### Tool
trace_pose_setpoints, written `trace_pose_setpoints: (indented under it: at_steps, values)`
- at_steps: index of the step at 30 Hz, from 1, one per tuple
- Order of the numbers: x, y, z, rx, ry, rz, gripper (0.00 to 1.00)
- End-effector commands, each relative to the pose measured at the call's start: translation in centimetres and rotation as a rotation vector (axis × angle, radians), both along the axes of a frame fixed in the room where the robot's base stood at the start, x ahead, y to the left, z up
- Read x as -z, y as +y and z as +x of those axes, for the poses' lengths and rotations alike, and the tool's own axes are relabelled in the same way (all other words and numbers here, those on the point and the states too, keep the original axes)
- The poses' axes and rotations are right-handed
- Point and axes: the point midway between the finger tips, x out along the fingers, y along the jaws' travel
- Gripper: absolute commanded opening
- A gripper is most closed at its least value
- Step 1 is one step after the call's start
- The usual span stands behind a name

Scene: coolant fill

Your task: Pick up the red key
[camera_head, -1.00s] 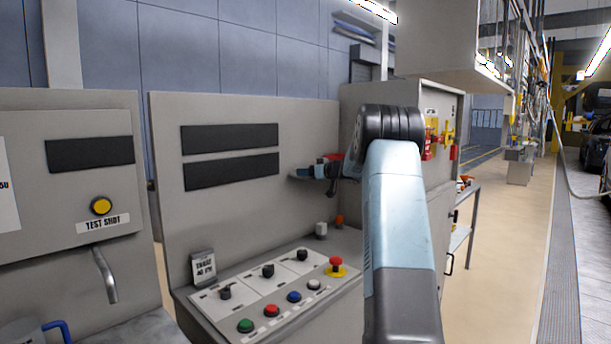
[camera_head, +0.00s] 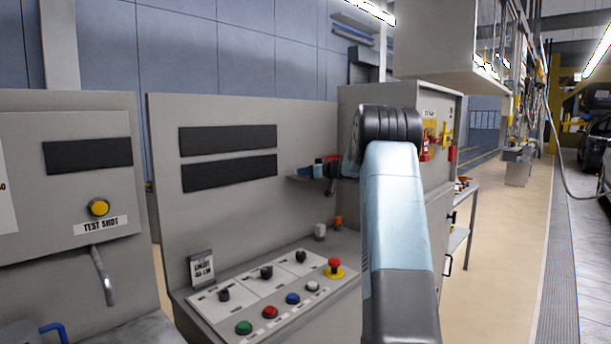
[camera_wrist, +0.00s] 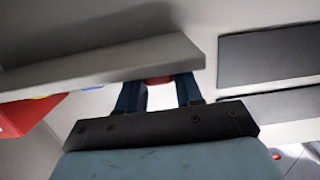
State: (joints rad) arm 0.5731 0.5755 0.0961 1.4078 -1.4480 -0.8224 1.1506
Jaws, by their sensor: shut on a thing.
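My gripper (camera_wrist: 158,90) shows in the wrist view with its two dark blue fingers apart. A small red piece (camera_wrist: 158,80), which I take for the red key, sits between the fingertips. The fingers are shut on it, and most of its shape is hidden. A grey shelf edge (camera_wrist: 100,66) runs close above and beside the fingertips. In the head view my arm covers most of the gripper; a bit of red (camera_head: 333,158) shows above the small wall shelf (camera_head: 302,178), left of my wrist.
Below the shelf is a control panel with a red mushroom button (camera_head: 335,263) and several coloured buttons. A red object (camera_wrist: 18,115) is at the wrist view's left. The aisle floor (camera_head: 508,230) is clear.

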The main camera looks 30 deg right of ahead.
Motion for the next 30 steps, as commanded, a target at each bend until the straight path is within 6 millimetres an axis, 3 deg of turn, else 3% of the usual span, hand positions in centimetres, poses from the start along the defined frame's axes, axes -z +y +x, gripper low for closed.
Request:
trace_pose_setpoints:
  at_steps: [4, 13, 21, 30]
  values:
    - [-2.5, 0.1, 0.0, -0.001, -0.004, -0.003, 0.07]
    - [-8.6, 0.5, -5.1, 0.001, -0.004, -0.003, 0.07]
    - [-10.8, 0.9, -10.3, 0.001, -0.002, 0.0, 0.07]
    - [-12.1, 1.2, -13.5, 0.0, -0.003, -0.001, 0.07]
